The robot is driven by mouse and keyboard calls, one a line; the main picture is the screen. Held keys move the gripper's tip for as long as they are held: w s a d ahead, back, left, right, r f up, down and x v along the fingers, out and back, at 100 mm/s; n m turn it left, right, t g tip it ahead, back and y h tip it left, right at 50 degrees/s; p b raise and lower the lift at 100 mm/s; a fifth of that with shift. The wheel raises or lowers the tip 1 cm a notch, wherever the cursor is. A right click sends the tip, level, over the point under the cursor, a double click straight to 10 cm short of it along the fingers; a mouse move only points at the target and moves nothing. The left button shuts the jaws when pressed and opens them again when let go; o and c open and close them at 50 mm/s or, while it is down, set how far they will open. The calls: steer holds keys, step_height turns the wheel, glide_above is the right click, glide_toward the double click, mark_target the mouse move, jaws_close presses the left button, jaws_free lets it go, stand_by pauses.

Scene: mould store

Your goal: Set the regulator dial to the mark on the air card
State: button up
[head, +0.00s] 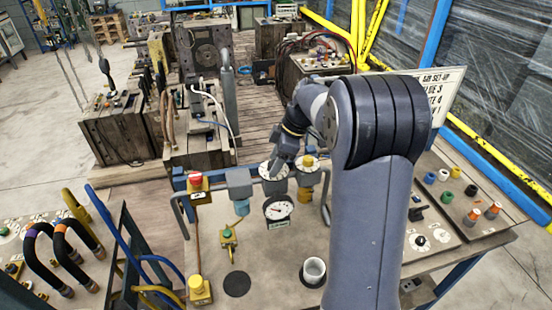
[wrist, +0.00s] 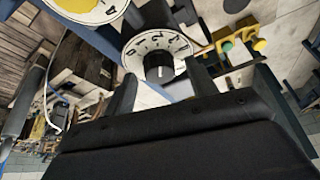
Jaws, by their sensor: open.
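The white air card (head: 441,88) stands at the back right. My arm hides its left side; "AIR SET-UP" and lines ending in 3, 4 and 1 show. A white numbered dial with a dark knob (head: 268,170) tops a grey body on the bench's pipe. My gripper (head: 279,164) is just above it and partly covers it. In the wrist view the dial face (wrist: 177,43) and its dark knob (wrist: 158,66) show between the open fingers (wrist: 162,76). Contact with the knob cannot be told. The dial's exact setting is unclear.
A second white dial with a yellow knob (head: 308,161) stands close to the right. A round gauge (head: 278,208) hangs in front. The bench front is partly clear.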

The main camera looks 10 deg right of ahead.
steer(key=shift+c, duration=0.4)
steer(key=c, duration=0.9)
